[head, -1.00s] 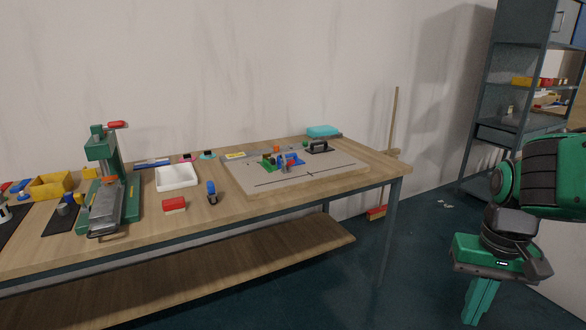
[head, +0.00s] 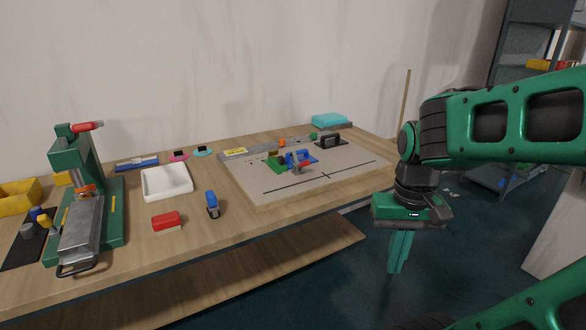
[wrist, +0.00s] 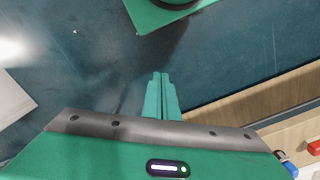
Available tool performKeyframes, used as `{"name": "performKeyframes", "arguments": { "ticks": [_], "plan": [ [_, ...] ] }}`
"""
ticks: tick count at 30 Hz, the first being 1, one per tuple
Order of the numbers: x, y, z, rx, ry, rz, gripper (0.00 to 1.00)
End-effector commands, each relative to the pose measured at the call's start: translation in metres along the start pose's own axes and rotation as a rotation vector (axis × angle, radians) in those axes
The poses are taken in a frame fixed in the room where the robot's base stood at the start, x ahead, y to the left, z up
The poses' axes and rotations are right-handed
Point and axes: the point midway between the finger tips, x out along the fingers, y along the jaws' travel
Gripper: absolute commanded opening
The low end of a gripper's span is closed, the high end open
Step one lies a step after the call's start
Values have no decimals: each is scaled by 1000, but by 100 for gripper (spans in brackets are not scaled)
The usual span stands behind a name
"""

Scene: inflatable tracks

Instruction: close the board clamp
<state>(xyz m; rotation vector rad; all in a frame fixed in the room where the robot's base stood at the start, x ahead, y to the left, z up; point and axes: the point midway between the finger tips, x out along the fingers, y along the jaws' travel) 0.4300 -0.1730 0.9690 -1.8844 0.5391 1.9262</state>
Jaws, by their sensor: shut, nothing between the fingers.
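A pale board (head: 262,184) with a dark line lies on the workbench. On it sits a small cluster with a green part (head: 274,162), a blue part (head: 302,157) and a grey upright piece (head: 297,164); this looks like the clamp, but whether it is open is too small to tell. A black bracket-like piece (head: 330,141) stands at the board's far edge. My gripper (head: 398,270) is shut and empty, pointing down over the floor, off the bench's right front edge and apart from the board. Its closed fingers also show in the wrist view (wrist: 161,82).
On the bench left of the board are a blue-topped tool (head: 212,204), a red block (head: 166,221), a white tray (head: 145,194) and a green press (head: 112,220). A teal box (head: 330,121) stands at the back. A shelf rack (head: 510,150) is behind my arm.

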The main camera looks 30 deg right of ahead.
Motion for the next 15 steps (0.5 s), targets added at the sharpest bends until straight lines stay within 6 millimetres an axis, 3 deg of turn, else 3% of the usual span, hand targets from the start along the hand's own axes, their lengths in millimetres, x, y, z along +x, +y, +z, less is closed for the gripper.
{"name": "performKeyframes", "arguments": {
  "ticks": [11,13,15],
  "plan": [
    [0,0,0,1,0,0,0],
    [-4,5,7,10,15,-8,0],
    [-1,3,0,42,32,-14,0]
  ]
}}
